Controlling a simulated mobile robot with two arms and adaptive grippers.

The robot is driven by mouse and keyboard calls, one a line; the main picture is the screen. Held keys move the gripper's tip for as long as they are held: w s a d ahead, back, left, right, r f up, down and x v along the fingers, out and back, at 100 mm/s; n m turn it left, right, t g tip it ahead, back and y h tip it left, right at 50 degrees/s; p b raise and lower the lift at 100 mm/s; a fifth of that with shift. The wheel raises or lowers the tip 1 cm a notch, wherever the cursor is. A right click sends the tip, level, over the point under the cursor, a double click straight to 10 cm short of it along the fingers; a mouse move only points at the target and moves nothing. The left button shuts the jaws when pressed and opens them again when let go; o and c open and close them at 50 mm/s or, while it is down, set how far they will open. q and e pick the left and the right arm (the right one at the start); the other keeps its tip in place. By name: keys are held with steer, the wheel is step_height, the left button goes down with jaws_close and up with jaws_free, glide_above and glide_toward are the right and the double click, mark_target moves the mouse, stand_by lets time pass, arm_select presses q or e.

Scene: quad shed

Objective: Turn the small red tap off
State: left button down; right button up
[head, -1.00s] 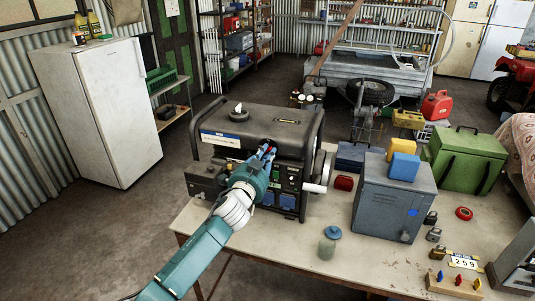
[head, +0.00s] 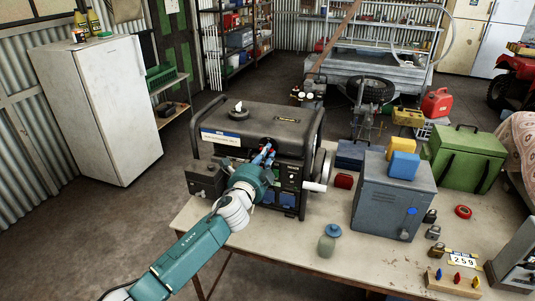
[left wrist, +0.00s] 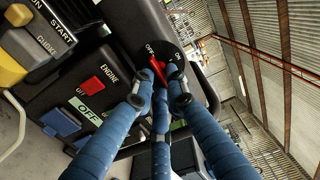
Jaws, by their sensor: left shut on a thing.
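The small red tap (left wrist: 158,70) is on the dark end of the generator, by a round plate lettered OFF and ON. In the left wrist view its upper end lies just below the OFF lettering. Fingertips partly hide its lower part. My left gripper (left wrist: 160,92) has its blue fingers on both sides of the tap, shut on it. In the head view the left gripper (head: 267,151) reaches the generator's (head: 262,130) front panel, where a bit of red shows at the fingertips. My right gripper is not in view.
A glass jar with a blue lid (head: 333,232), a grey metal box (head: 392,200) and padlocks stand to the right on the bench (head: 290,250).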

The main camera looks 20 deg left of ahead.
arm_select(q)
steer(key=shift+w+a+r, duration=0.1)
steer(key=shift+a+r, duration=0.2)
steer(key=shift+r, duration=0.25)
steer(key=c, duration=1.8)
jaws_free()
steer(key=shift+f, duration=0.15)
steer(key=s, duration=1.2)
steer(key=shift+a+f, duration=0.1)
steer(key=shift+a, duration=0.05)
